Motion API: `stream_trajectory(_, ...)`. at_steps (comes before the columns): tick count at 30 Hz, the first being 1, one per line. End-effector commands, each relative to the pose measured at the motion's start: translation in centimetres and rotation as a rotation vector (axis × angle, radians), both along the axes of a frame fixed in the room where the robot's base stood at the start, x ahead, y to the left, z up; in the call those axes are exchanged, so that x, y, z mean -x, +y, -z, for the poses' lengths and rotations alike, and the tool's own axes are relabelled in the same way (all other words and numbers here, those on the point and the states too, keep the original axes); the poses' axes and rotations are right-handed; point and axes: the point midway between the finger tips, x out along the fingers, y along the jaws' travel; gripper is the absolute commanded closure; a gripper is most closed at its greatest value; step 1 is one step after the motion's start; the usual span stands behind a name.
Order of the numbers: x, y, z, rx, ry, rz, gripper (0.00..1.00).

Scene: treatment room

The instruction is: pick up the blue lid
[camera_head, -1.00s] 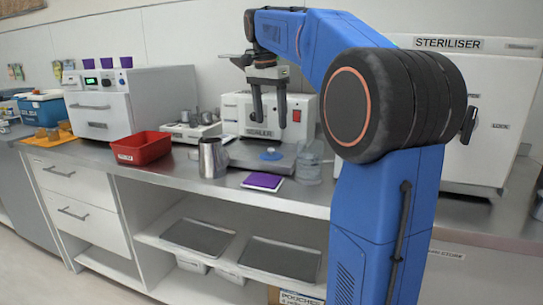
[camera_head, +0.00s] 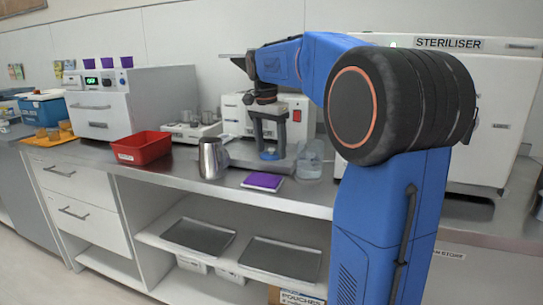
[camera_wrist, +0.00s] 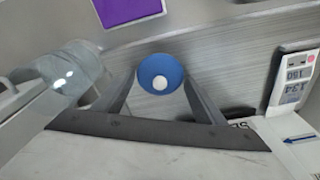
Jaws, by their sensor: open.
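The blue lid (camera_wrist: 161,72) is a round blue disc with a pale knob in its middle. In the wrist view it lies on the grey metal surface, between the two fingers of my gripper (camera_wrist: 162,88). In the head view the lid (camera_head: 269,155) shows low between the fingertips of my gripper (camera_head: 270,150), in front of the sealer. The gripper points down and is open. The fingers stand on either side of the lid; I cannot tell whether they touch it.
A clear glass jar (camera_head: 309,160) stands close right of the lid, with a purple pad (camera_head: 262,181) in front. A metal jug (camera_head: 212,158) and a red bin (camera_head: 142,148) stand to the left. The sealer (camera_head: 300,115) is right behind, the steriliser (camera_head: 490,120) at right.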

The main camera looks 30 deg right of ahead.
Motion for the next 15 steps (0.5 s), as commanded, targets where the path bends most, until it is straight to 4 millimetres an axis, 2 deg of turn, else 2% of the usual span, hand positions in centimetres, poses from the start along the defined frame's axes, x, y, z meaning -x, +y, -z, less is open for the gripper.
stream_trajectory(5, 0.01, 0.0, 0.0, 0.0, 0.0, 0.0, 0.36)
stream_trajectory(12, 0.01, 0.0, 0.02, 0.0, 0.001, 0.0, 0.89)
stream_trajectory(15, 0.02, 0.0, 0.1, 0.0, 0.002, 0.0, 0.91)
